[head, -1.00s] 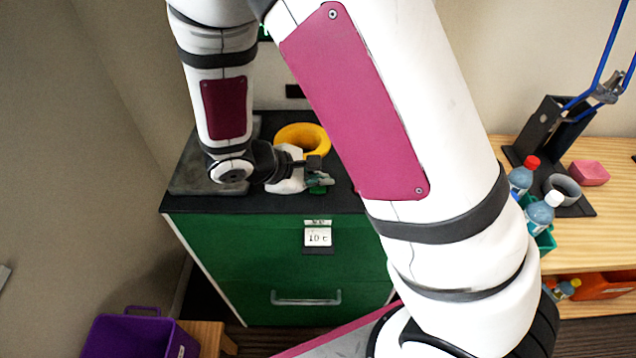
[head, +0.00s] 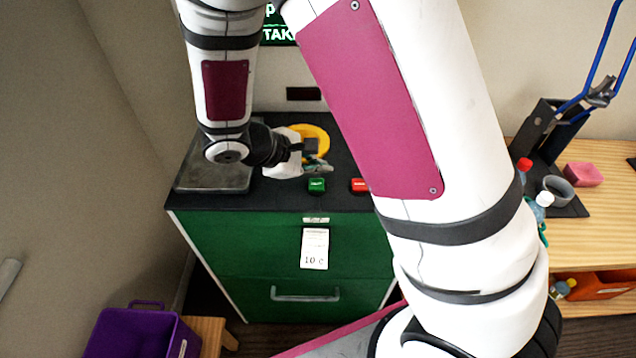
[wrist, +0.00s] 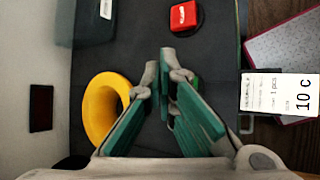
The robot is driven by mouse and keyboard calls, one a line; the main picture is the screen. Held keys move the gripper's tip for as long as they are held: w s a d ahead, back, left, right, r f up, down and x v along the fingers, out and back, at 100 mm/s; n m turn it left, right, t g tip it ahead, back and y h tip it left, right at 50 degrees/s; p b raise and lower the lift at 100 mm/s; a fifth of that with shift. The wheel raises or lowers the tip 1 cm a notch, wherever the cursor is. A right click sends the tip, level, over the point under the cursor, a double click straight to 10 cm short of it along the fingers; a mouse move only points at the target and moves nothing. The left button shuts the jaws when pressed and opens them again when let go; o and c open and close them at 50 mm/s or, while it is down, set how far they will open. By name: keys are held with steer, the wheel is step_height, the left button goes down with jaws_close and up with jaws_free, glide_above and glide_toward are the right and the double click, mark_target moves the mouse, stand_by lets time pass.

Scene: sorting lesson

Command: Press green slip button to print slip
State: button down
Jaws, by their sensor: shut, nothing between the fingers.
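The green button (head: 317,185) sits on the dark top of the green cabinet, near its front edge. In the wrist view it is mostly hidden behind a finger, with a green sliver (wrist: 196,83) showing. My gripper (head: 326,168) is shut and empty, just behind and above the green button, apart from it. In the wrist view its green-padded fingers (wrist: 159,62) have their tips close together. A white printed slip (head: 314,255) reading "10 c" hangs from the cabinet front, below a small label (head: 316,220). It also shows in the wrist view (wrist: 280,93).
A red button (head: 360,185) is right of the green one. A yellow ring (wrist: 88,108) lies behind my gripper, and a grey plate (head: 210,178) lies left. A lit screen (head: 280,36) shows "TAK". A purple bin (head: 140,335) stands on the floor. Bottles stand at right.

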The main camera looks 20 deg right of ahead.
mark_target(318, 186)
steer(key=shift+r+p, duration=0.45)
steer(key=shift+r, duration=0.9)
steer(key=shift+r, duration=0.15)
steer(key=s+r+m+t+y+b, duration=0.3)
steer(key=s+r+m+y, duration=0.6)
steer(key=s+r, duration=0.6)
step_height(318, 186, up, 4)
steer(key=m, duration=0.2)
steer(key=shift+s+f+m+t, duration=0.2)
steer(key=shift+s+m+t, duration=0.1)
steer(key=shift+s, duration=0.1)
